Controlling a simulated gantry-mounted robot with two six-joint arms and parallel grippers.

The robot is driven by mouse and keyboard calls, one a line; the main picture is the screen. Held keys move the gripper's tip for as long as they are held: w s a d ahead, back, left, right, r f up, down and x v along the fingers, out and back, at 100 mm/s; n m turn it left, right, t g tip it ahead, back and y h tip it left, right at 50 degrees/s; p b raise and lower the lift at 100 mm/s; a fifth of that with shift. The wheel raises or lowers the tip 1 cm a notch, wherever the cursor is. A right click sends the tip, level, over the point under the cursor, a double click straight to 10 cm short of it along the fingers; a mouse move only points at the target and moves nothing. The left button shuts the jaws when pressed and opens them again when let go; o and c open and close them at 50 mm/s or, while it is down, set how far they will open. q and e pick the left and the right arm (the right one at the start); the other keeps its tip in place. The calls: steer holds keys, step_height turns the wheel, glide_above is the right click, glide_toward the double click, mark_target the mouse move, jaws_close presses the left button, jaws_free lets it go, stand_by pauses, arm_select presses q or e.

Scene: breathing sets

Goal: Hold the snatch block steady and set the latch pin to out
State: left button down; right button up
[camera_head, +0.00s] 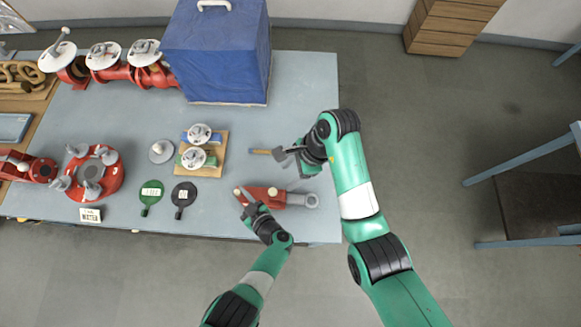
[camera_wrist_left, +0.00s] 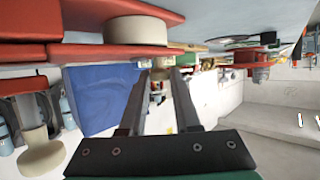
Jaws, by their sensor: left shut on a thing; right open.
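The snatch block (camera_head: 269,193) lies on the blue-grey table near its front right, with a red body and a grey eye (camera_head: 311,200) at its right end. My left gripper (camera_head: 243,198) is shut on the snatch block at its left end. In the left wrist view, the gripper's fingers (camera_wrist_left: 158,80) reach up beneath red plates (camera_wrist_left: 90,20) and a cream round part (camera_wrist_left: 137,29); the exact contact is unclear. My right gripper (camera_head: 293,158) is open above the table, behind the block and apart from it. I cannot make out the latch pin.
A small tool with a tan handle (camera_head: 260,151) lies beside my right gripper. A wooden board (camera_head: 217,165) with two round white-topped parts, a green paddle (camera_head: 151,194) and a black paddle (camera_head: 184,196) lie to the left. A blue-covered box (camera_head: 217,50) stands behind. The table's back right is clear.

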stand_by(0.3)
arm_select(q)
steer(key=c, duration=0.5)
jaws_free()
steer(key=shift+c, duration=0.2)
